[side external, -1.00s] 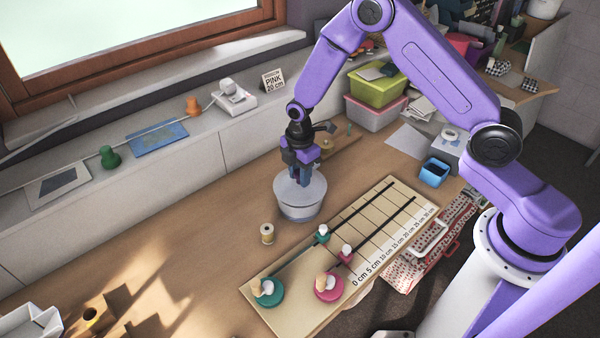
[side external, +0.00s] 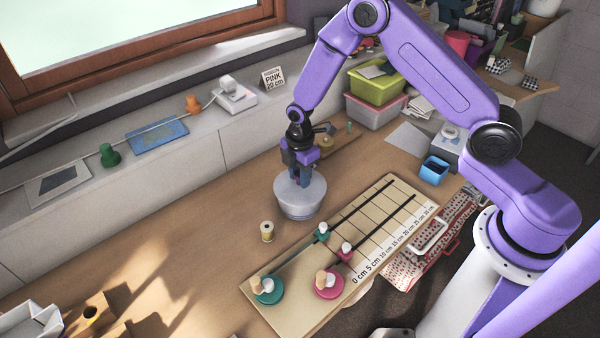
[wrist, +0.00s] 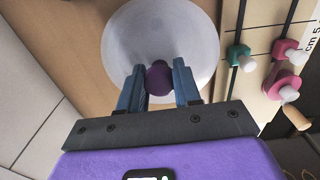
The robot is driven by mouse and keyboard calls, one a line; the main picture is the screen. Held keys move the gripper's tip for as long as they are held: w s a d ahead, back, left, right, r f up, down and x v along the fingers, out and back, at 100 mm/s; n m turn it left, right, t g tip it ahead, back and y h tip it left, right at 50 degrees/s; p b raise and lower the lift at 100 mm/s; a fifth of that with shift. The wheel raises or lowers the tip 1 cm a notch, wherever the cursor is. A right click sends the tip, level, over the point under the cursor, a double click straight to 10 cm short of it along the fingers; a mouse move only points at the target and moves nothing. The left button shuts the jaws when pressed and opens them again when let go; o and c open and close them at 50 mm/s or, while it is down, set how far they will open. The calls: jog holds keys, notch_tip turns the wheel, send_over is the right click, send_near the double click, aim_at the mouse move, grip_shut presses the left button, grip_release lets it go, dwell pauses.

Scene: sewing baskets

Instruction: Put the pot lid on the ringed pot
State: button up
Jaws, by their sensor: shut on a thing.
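My gripper (side external: 300,181) is shut on the dark purple knob (wrist: 158,79) of the pot lid. The lid (wrist: 165,35) is a pale grey-white disc, seen from above in the wrist view, with a finger on each side of its knob. In the side external view the lid (side external: 316,188) lies level over the grey pot (side external: 300,213), roughly centred on it. The lid looks to be at the pot's rim, but I cannot tell if it is fully seated. The lid hides the pot's opening, and no ring is clearly visible.
A thread spool (side external: 267,231) stands left of the pot. A slider board (side external: 345,245) with green and pink knobs lies to the right, close to the pot. A blue box (side external: 434,170) and stacked bins (side external: 376,105) stand farther back. The table left of the spool is clear.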

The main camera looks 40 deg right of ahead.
jog(key=shift+f, duration=0.1)
jog(key=o, duration=1.1)
notch_tip(320, 180, up, 17)
jog(key=shift+r, duration=0.2)
jog(key=s+a+r+m, duration=0.1)
jog(key=s+r, duration=0.2)
jog(key=s, duration=0.5)
jog(key=s+a+r+m, duration=0.1)
jog(key=s+r+m, duration=0.1)
jog(key=s, duration=0.7)
jog(key=s+d+m, duration=0.1)
jog(key=s+d, duration=0.2)
jog(key=s, duration=0.4)
jog(key=s+d+m, duration=0.1)
jog(key=s+d, duration=0.2)
jog(key=s, duration=0.5)
jog(key=shift+s+r+m, duration=0.15)
jog(key=shift+r+m, duration=0.15)
jog(key=shift+r, duration=0.1)
